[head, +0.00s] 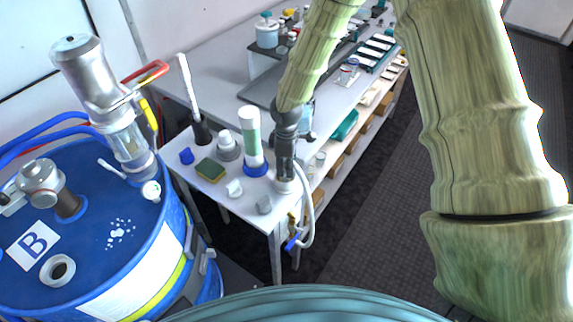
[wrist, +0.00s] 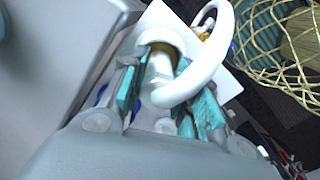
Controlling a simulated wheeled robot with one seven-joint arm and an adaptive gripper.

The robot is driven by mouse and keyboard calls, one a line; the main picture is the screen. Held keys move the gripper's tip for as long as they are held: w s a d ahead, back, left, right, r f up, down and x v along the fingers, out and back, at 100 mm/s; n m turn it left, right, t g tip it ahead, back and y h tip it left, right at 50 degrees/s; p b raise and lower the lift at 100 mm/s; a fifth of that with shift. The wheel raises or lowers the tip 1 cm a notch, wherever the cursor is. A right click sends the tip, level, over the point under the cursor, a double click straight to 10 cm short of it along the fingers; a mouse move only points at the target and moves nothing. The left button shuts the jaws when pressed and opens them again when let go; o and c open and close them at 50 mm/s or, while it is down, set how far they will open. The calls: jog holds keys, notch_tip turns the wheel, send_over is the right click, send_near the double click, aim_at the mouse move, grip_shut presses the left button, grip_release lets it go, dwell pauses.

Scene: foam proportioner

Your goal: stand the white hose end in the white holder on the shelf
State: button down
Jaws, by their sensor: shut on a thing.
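My gripper (head: 286,160) points down over the front right corner of the small white shelf (head: 243,207). It is shut on the white hose end, which its fingers mostly hide in the head view. In the wrist view the hose end (wrist: 160,68) lies between the teal finger pads, and the white hose (wrist: 212,62) curves away from it. The white holder (head: 285,187) shows just below the fingertips; its round rim (wrist: 158,36) is beyond the hose end in the wrist view. I cannot tell whether the end is inside it. The hose (head: 309,215) hangs beside the shelf's right edge.
A white-green cylinder (head: 251,138) on a blue base stands left of my gripper. A blue drum (head: 120,235) is at left, a long bench (head: 213,76) behind. Floor at right is clear.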

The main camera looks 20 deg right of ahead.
jog(key=shift+f, duration=0.5)
jog(key=c, duration=1.4)
grip_release()
jog(key=shift+o, duration=0.2)
jog(key=shift+r+p, duration=3.75)
jog(key=shift+r, duration=1.8)
